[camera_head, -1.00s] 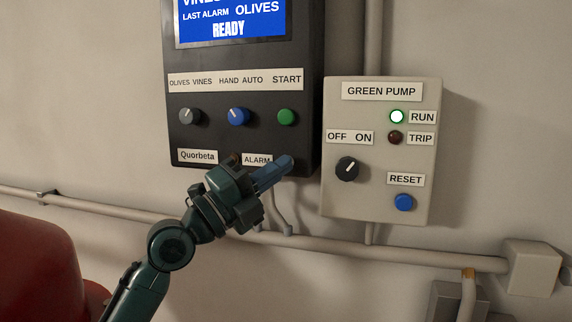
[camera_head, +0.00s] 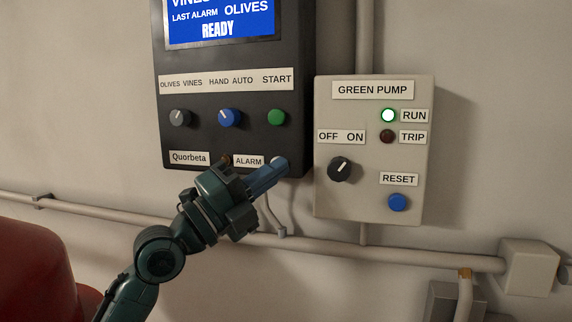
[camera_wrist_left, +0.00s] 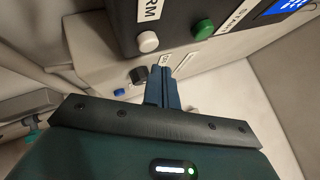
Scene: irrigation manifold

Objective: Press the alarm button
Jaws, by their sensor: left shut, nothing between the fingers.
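The alarm button (camera_wrist_left: 148,41) is a round pale button beside the ALARM label, on the black panel. In the head view the alarm button (camera_head: 277,160) shows only in part, right of the ALARM label (camera_head: 248,161), just above the finger. My left gripper (camera_head: 284,165) has its blue fingers together with nothing between them. The fingertips lie at the panel's lower right corner. In the left wrist view the fingertips (camera_wrist_left: 160,70) show just below the button and look apart from it; the exact depth gap is hard to tell. My right gripper is not in view.
The black panel (camera_head: 235,97) has a grey knob, a blue knob and a green start button (camera_head: 276,117). The pale green pump box (camera_head: 362,200) stands close to the right. A pipe (camera_head: 330,246) runs below. A red rounded object (camera_head: 35,265) is at lower left.

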